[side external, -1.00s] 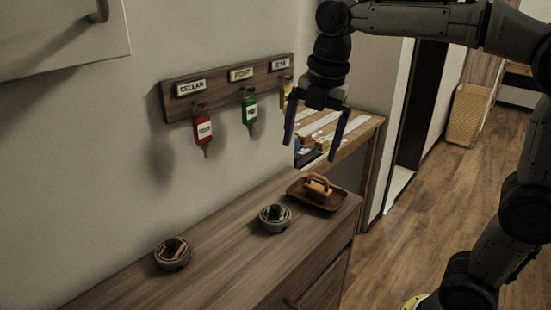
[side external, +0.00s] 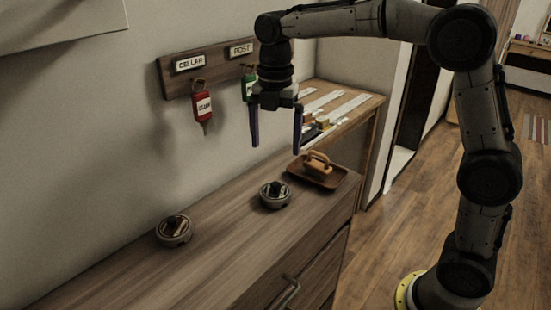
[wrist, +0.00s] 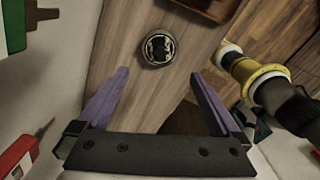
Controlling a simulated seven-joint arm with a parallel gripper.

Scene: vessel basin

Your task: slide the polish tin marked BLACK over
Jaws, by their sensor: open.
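Two round polish tins with dark knobs on top stand on the wooden cabinet top in the side view: one at the left front (side external: 174,231), one nearer the middle (side external: 275,194). I cannot read the marking on either, so I cannot tell which is BLACK. My gripper (side external: 276,149) is open and empty, fingers pointing down, above the middle tin and apart from it. In the wrist view one tin (wrist: 158,48), by its place near the tray the middle one, lies just beyond the spread fingertips of my gripper (wrist: 158,73).
A brown tray (side external: 335,183) with a wooden-handled brush (side external: 318,163) stands right of the middle tin. A key rack (side external: 172,76) on the wall holds a red tag (side external: 203,107) and a green tag (side external: 248,86) behind my gripper. The cabinet top between the tins is clear.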

